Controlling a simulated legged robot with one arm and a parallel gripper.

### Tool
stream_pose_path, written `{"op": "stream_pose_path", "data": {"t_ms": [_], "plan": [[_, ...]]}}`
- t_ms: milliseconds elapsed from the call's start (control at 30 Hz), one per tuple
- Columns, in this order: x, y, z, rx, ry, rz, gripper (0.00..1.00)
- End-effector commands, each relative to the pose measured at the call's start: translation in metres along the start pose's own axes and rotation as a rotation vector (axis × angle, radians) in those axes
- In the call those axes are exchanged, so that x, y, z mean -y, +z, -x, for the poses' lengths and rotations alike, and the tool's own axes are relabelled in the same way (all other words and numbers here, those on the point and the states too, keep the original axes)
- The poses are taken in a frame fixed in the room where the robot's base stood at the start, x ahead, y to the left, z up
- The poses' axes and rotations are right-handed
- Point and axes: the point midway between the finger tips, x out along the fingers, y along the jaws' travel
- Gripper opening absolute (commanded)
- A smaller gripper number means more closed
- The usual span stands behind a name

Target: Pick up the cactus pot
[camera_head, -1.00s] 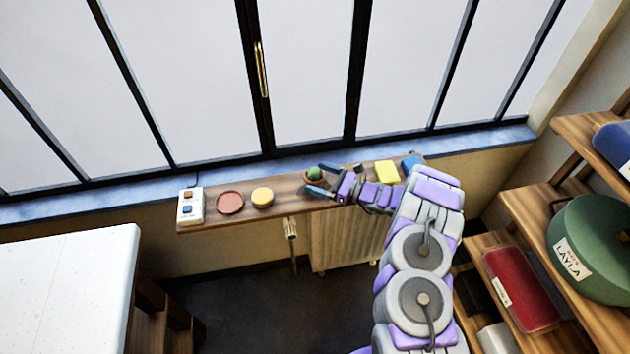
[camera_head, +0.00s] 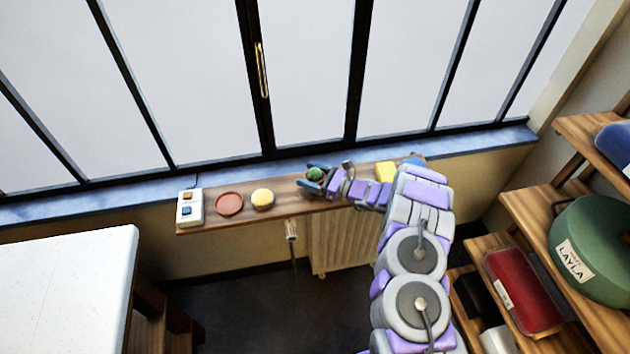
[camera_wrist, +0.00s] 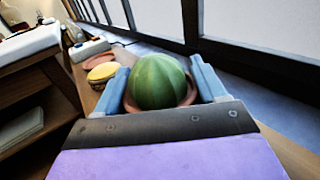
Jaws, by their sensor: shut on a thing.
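The cactus pot (camera_head: 316,174) is a round green cactus in a small terracotta pot, over the wooden shelf under the window. In the wrist view the green cactus (camera_wrist: 158,82) fills the middle, with the pot's rim showing around it. My gripper (camera_head: 313,180) has its blue fingers on either side of the pot, shut on it. The wrist view shows my gripper (camera_wrist: 162,85) with one finger at each side of the pot. The pot's base is hidden, so I cannot tell whether it touches the shelf.
On the wooden shelf (camera_head: 290,188) are a terracotta saucer (camera_head: 229,204), a yellow round item (camera_head: 262,199), a white box with buttons (camera_head: 190,208) and a yellow block (camera_head: 385,171). The window (camera_head: 300,80) is close behind. A radiator (camera_head: 345,240) stands below.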

Motion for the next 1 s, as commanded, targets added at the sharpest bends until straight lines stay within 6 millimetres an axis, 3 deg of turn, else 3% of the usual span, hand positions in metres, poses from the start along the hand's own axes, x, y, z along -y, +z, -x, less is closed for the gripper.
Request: {"op": "stream_pose_path", "data": {"t_ms": [200,567,833,1000], "plan": [[0.0,0.001,0.0,0.001,0.0,0.001,0.35],[0.0,0.005,0.0,0.001,0.0,0.001,0.34],[0.0,0.043,-0.001,0.005,0.001,0.003,0.34],[-0.03,0.042,0.021,0.004,-0.003,-0.007,0.34]]}}
